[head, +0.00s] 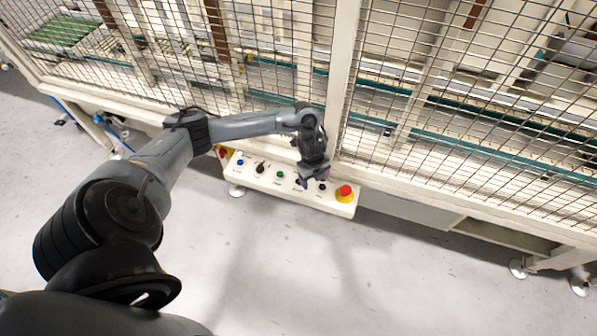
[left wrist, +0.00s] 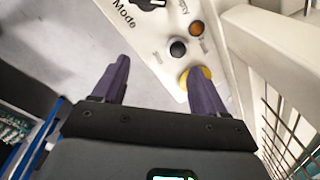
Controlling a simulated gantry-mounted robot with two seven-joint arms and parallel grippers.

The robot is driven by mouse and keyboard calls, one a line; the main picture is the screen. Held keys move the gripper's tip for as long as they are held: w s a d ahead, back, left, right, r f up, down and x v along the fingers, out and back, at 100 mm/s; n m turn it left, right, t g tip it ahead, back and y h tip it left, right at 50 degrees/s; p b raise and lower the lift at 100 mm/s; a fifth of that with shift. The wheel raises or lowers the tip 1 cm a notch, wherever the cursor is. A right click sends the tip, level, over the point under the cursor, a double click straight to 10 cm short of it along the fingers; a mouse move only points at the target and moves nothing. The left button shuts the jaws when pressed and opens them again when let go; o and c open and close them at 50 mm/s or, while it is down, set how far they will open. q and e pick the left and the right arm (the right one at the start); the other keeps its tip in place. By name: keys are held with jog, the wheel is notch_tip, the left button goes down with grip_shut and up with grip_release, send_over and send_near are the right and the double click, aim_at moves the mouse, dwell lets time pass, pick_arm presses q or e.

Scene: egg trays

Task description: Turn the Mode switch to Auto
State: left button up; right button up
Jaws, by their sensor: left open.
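The Mode switch (left wrist: 150,3) is a black rotary knob at the top edge of the left wrist view, partly cut off, beside its printed "Mode" label. Its set position cannot be read. The white control panel (head: 271,188) carries it, low on the front of the fenced machine. My left gripper (head: 313,178) is over the right part of this panel in the head view and hides part of it. In the left wrist view my left gripper (left wrist: 158,66) has its two purple fingers spread wide, with nothing between them. My right gripper is not in view.
A red emergency button (head: 345,191) on a yellow base sits at the panel's right end. Blue (head: 240,162) and green (head: 279,174) buttons lie to the left. A black button (left wrist: 178,48) and an orange one (left wrist: 197,28) are near the right finger. Wire fence rises behind; the floor in front is clear.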

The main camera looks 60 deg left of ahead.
pick_arm(q)
jog(key=s+a+r+g, duration=0.1)
jog(key=s+a+r, duration=0.1)
jog(key=a+r, duration=0.35)
jog(key=f+b, duration=0.1)
jog(key=f, duration=0.2)
jog(key=f+b, duration=0.1)
jog(key=f, duration=0.2)
jog(key=f+b, duration=0.1)
jog(key=f, duration=0.2)
jog(key=shift+a+f, duration=0.25)
jog(key=shift+f, duration=0.15)
jog(key=shift+f+b, duration=0.3)
jog(key=shift+f, duration=0.45)
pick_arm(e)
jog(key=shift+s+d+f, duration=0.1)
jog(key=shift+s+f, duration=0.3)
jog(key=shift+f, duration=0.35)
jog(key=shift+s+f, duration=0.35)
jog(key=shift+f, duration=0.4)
pick_arm(q)
jog(key=c, duration=1.1)
jog(key=shift+o, duration=0.2)
jog(key=shift+r+n, duration=0.1)
jog(key=shift+n, duration=0.2)
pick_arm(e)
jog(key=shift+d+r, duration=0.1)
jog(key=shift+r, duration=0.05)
